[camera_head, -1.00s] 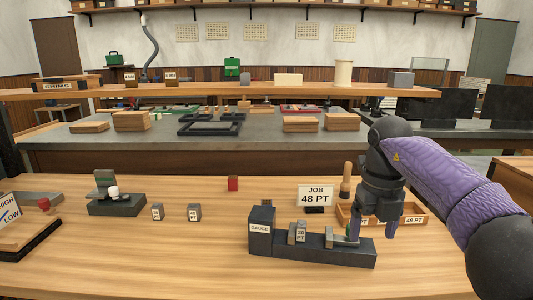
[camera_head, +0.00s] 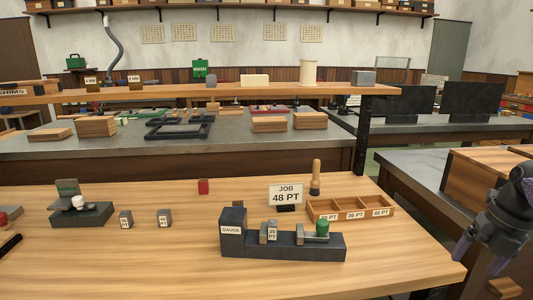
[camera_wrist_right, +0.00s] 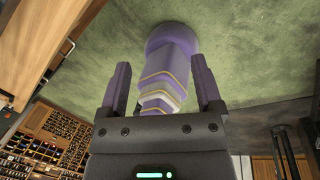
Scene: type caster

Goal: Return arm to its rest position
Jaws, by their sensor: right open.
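My right gripper (camera_head: 478,244) is at the right edge of the head view, off the workbench's right side and pointing down. It is partly cut off by the frame. In the right wrist view its two purple fingers (camera_wrist_right: 160,66) stand apart with nothing held between them. The dark gauge (camera_head: 285,246) is on the workbench, away from the gripper. It bears a small block (camera_head: 271,233) with a label and a green-knobbed slide (camera_head: 322,229). My left gripper is not in view.
A job sign (camera_head: 286,194) reading 48 PT and a wooden tray (camera_head: 350,208) with labelled compartments stand behind the gauge. Two small metal blocks, one here (camera_head: 164,218), stand left. A side bench (camera_head: 410,180) is close to the right arm. The workbench (camera_head: 130,265) front is clear.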

